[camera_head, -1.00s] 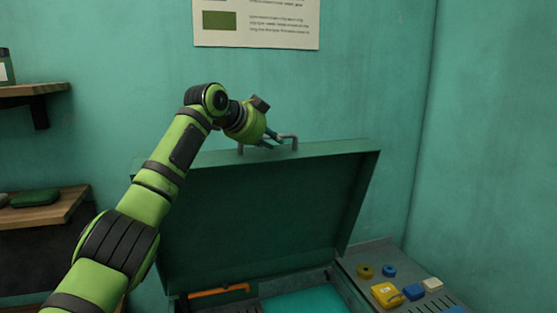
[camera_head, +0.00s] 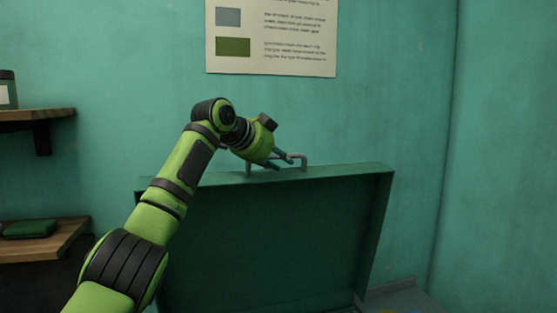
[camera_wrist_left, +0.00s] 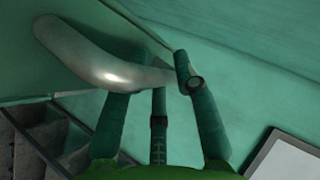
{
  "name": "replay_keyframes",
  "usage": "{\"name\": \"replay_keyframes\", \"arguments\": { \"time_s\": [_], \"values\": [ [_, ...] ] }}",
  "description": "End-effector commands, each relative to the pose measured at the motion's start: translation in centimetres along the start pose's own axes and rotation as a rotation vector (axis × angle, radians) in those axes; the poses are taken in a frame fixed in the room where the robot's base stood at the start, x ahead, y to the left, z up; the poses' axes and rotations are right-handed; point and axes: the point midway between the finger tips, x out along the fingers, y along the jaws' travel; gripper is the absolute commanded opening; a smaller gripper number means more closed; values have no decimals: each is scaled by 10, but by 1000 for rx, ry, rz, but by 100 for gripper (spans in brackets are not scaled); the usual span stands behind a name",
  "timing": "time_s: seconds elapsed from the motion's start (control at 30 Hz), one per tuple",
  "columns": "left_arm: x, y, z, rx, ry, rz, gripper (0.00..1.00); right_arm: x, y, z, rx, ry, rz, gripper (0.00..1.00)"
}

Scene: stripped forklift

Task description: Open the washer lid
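The washer lid (camera_head: 275,245) is a dark green panel standing raised at a steep angle, its inner side facing me. A grey bar handle (camera_head: 304,161) sits on its top edge. My left gripper (camera_head: 284,161) is at this handle, its fingers spread apart around or beside the bar. In the left wrist view, the handle (camera_wrist_left: 105,65) runs from upper left to the fingers of the left gripper (camera_wrist_left: 152,82). The fingers look apart, and contact with the handle cannot be told. My right gripper is not in view.
A poster (camera_head: 270,35) hangs on the teal wall behind the lid. Wooden shelves (camera_head: 38,113) with a jar (camera_head: 7,90) and a green item (camera_head: 30,228) are at the left. A grey surface (camera_head: 395,297) shows at the lower right.

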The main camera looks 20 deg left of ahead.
Motion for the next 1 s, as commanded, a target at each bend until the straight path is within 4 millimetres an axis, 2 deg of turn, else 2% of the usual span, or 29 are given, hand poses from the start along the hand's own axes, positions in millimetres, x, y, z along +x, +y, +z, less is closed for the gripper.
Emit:
{"name": "replay_keyframes", "arguments": {
  "time_s": [0.37, 0.53, 0.67, 0.9, 1.0],
  "values": [
    [0, 0, 0, 1, 1, 2, 46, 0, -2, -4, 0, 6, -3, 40],
    [-11, 0, 0, 2, 3, 0, 46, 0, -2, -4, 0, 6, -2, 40],
    [-31, -1, 0, 3, 3, -3, 46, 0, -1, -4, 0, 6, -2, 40],
    [-84, -1, -1, 3, 3, -5, 46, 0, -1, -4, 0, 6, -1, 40],
    [-101, 0, -1, 3, 2, -4, 46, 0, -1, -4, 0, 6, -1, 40]
  ]
}}
